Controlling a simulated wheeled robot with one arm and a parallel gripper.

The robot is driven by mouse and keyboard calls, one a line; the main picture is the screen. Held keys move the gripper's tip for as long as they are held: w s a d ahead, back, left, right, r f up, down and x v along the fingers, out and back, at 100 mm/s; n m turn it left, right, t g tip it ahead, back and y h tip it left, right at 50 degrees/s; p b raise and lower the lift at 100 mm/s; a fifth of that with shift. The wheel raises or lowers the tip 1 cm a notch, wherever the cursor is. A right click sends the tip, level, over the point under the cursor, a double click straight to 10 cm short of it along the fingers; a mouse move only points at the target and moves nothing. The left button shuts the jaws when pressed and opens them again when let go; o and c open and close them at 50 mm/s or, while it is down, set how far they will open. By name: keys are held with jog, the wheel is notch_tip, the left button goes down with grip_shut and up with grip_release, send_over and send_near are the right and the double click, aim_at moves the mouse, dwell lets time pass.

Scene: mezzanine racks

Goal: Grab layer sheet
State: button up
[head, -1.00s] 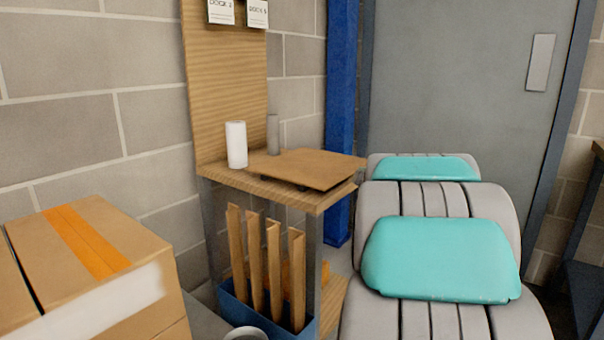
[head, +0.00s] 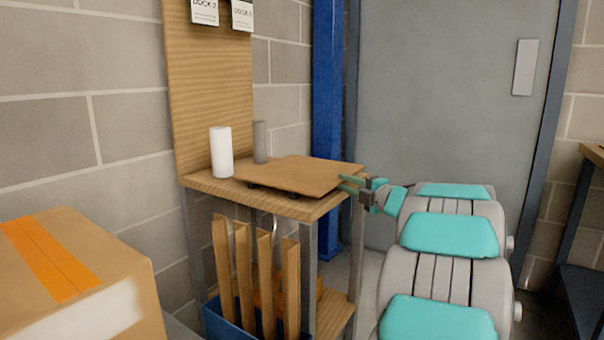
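The layer sheet (head: 295,174) is a thin flat brown board. It lies on the wooden top of a small stand (head: 215,187), raised a little on small dark supports. My gripper (head: 346,183) is at the right edge of the sheet, coming in from the right.
A white roll (head: 221,152) and a grey cylinder (head: 260,142) stand behind the sheet. Brown corner posts (head: 265,285) stand in a blue bin (head: 212,318) below. A taped carton (head: 120,270) is at left. A blue column (head: 328,90) and a grey door (head: 450,90) are behind.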

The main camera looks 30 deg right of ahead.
aim_at(335, 177)
jog(key=w, duration=0.4)
jog(key=shift+w+a+r, duration=0.1)
jog(key=shift+w, duration=0.2)
grip_shut()
dwell(1.1)
